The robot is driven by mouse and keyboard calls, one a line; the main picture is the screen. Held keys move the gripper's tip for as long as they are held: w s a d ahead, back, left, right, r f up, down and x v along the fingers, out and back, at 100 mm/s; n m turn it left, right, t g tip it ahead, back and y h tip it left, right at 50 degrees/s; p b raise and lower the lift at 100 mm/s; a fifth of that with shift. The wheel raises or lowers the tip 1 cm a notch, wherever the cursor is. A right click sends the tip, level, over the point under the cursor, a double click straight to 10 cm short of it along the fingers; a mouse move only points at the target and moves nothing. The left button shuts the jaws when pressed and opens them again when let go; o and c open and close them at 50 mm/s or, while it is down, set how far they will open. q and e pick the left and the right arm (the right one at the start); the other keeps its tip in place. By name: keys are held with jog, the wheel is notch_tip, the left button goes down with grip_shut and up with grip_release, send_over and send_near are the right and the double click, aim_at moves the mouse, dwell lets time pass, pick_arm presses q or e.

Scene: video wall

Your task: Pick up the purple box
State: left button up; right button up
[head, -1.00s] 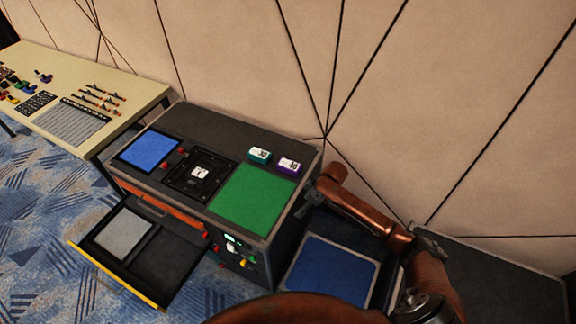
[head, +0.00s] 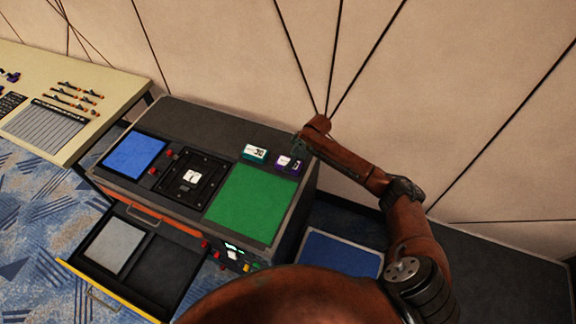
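The purple box (head: 287,163) is small with a white label on top. It sits on the dark cabinet top, behind the green mat (head: 254,203) and to the right of a similar teal box (head: 255,152). My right arm comes in from the lower right, and its gripper (head: 300,146) is at the purple box's upper right, very close to it. The fingers are small and dark here, so I cannot tell whether they are open or touch the box. My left gripper is not in view.
The cabinet top also holds a blue mat (head: 134,156) and a black square fixture with a white piece (head: 190,177). An open drawer (head: 150,262) juts out in front. A cream table (head: 105,85) stands at left. The wall is close behind the cabinet.

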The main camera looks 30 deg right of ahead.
jog(key=shift+x, duration=0.95)
jog(key=shift+w+f, duration=0.2)
jog(key=shift+f, duration=0.4)
jog(key=shift+c, duration=0.7)
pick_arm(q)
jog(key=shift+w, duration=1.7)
pick_arm(e)
jog(key=c, duration=1.2)
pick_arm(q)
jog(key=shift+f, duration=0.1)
pick_arm(e)
jog(key=shift+c, duration=0.2)
